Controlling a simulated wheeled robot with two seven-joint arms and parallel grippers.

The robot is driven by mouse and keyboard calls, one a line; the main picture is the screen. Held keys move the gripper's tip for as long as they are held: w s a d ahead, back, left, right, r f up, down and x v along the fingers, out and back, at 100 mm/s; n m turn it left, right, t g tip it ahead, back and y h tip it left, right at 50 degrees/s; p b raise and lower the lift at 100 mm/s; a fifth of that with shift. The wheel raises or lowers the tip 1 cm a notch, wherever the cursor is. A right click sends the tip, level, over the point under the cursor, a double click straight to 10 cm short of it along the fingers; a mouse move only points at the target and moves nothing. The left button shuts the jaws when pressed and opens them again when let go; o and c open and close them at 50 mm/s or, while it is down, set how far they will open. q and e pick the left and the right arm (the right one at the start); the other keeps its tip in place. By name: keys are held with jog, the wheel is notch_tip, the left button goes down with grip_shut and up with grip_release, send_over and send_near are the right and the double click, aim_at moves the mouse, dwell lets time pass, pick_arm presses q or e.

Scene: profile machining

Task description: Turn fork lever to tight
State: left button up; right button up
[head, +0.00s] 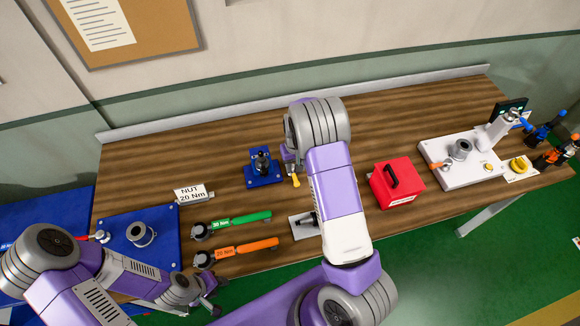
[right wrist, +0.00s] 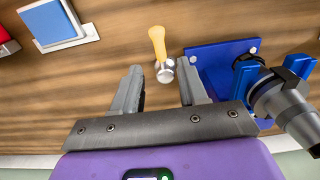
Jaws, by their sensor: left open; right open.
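A small lever with a yellow handle (head: 296,181) stands beside a blue fixture plate (head: 263,180). In the right wrist view its yellow handle (right wrist: 157,42) ends in a round metal knob. My right gripper (right wrist: 162,65) is open, with the knob between its two fingers and no visible grip on it. The blue fixture (right wrist: 218,62) with its blue-winged clamp lies just right of the fingers. In the head view my right forearm hides much of this gripper. My left gripper (head: 211,300) is open and empty at the table's front edge. I cannot tell which part is the fork lever.
Green (head: 240,221) and orange (head: 245,248) torque wrenches lie left of my right arm. A red box (head: 398,184) stands to its right. A white board (head: 450,180) with an orange lever is farther right. A blue plate (head: 170,222) with a metal ring lies at left.

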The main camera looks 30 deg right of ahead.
aim_at(296, 178)
jog(key=f, duration=0.6)
jog(key=shift+s+f+p, duration=0.2)
jog(key=shift+f+p, duration=0.15)
jog(key=shift+f, duration=0.05)
grip_shut()
